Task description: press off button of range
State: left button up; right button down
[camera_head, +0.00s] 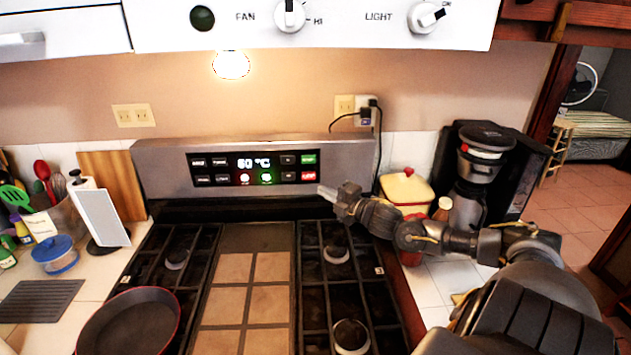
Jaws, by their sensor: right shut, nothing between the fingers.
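The range (160,165) stands against the wall with a grey back panel. Its dark control display (254,168) reads what looks like 60 °C. Several small buttons flank the readout. On the display's right side are a green button (308,159) and, below it, a red button (308,176); their labels are too small to read. My right gripper (327,193) is shut and empty. Its tip points left, just below and right of the red button in the picture; I cannot tell if it touches the panel. My left gripper is not in view.
A dark pan (130,325) sits on the front left of the stove. A coffee maker (482,165) and a yellow-lidded canister (407,188) stand right of the range, close to my right arm. Utensils and a paper towel holder (100,215) stand left. The range hood (330,25) hangs above.

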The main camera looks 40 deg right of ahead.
aim_at(306, 177)
jog(key=w, duration=0.2)
jog(key=w+d+p, duration=0.1)
jog(key=w, duration=0.1)
jog(key=w+p, duration=0.1)
jog(key=w, duration=0.1)
jog(key=shift+w+d+r, duration=0.15)
jog(key=shift+w+d, duration=0.05)
jog(key=shift+d, duration=0.05)
jog(key=shift+w+d, duration=0.3)
jog(key=shift+w, duration=0.05)
jog(key=shift+f, duration=0.2)
